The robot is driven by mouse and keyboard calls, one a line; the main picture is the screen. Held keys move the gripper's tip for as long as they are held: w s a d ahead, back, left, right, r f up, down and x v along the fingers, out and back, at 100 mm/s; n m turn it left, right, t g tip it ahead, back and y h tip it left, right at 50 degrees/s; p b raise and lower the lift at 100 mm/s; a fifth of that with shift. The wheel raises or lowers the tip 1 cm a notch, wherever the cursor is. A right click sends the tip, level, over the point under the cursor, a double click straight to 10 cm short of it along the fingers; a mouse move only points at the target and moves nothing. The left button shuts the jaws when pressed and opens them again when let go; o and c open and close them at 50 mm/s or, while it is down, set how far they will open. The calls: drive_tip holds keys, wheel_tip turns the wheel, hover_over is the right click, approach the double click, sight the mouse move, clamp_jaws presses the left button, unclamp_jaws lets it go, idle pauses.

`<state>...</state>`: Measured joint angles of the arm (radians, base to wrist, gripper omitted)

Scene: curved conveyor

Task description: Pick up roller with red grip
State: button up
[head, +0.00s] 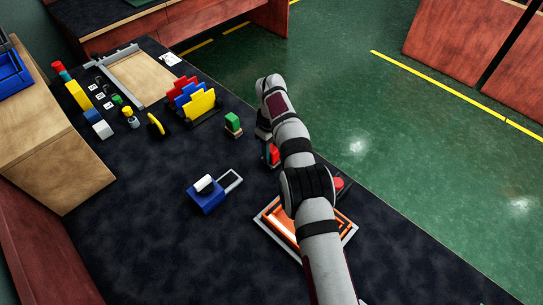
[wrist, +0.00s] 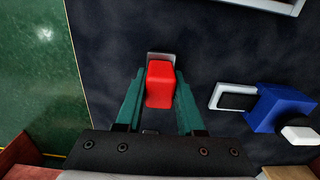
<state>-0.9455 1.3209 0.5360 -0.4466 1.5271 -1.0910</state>
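A red block-shaped grip (wrist: 159,85) stands upright below my gripper in the wrist view, with a light grey piece (wrist: 161,57) at its far end. My gripper (wrist: 160,76) has its two green fingers on either side of the red grip, with narrow dark gaps between grip and fingers, so it looks open around it. In the head view the red grip (head: 274,154) shows partly behind my arm, and my gripper's fingers are mostly hidden there. I cannot see a roller part under the grip.
A blue box (head: 207,197) with a white cylinder and a grey frame stands left of my arm. An orange tray (head: 348,236) and red button (head: 338,183) lie partly behind the arm. A green block (head: 233,119) stands nearby. The table's right edge is close.

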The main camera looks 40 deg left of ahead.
clamp_jaws()
